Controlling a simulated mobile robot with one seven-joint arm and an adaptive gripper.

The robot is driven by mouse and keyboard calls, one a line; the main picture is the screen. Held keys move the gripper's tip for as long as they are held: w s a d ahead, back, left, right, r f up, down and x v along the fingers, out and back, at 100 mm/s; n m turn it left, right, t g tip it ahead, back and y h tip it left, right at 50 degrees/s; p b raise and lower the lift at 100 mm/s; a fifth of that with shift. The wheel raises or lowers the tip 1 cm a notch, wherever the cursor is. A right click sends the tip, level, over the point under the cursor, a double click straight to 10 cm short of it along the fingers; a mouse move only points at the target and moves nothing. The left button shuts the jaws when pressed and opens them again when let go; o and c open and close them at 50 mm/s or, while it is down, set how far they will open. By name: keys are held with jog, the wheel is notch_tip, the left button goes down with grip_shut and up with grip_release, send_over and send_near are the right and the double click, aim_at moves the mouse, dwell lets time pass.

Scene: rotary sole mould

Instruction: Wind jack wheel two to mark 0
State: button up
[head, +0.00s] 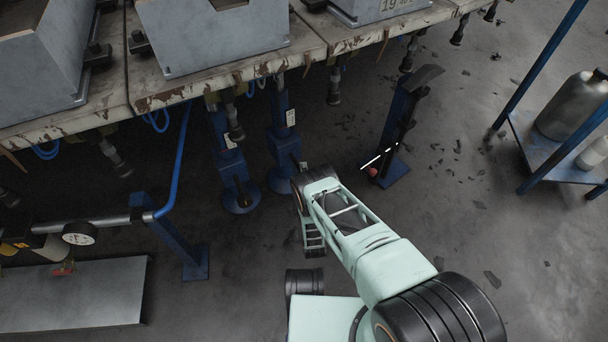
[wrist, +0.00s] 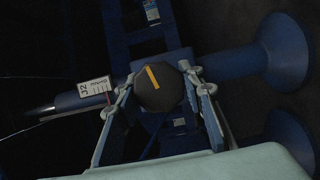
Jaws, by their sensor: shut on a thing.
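Jack wheel two (wrist: 160,100) is a dark, round knob with an orange pointer line, in the middle of the wrist view. The line runs from near its centre toward the upper left edge. My gripper (wrist: 158,84) is shut on the wheel, one finger on each side. A white tag marked J2 (wrist: 94,87) with small scale lines sits on the blue jack to the left; I cannot read its marks. In the head view my arm reaches down to the right-hand blue jack (head: 281,140); the fingers and wheel are hidden there behind my wrist.
A second blue jack (head: 229,150) stands just left. The worn bench (head: 110,105) with grey moulds overhangs the jacks. A blue post (head: 395,135) stands to the right, and a blue shelf (head: 548,150) with canisters farther right. Dark scraps lie on the open floor.

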jog(key=shift+w+n, duration=0.1)
jog(key=shift+n, duration=0.4)
jog(key=shift+t, duration=0.3)
jog(key=o, duration=1.2)
jog(key=shift+r, duration=0.15)
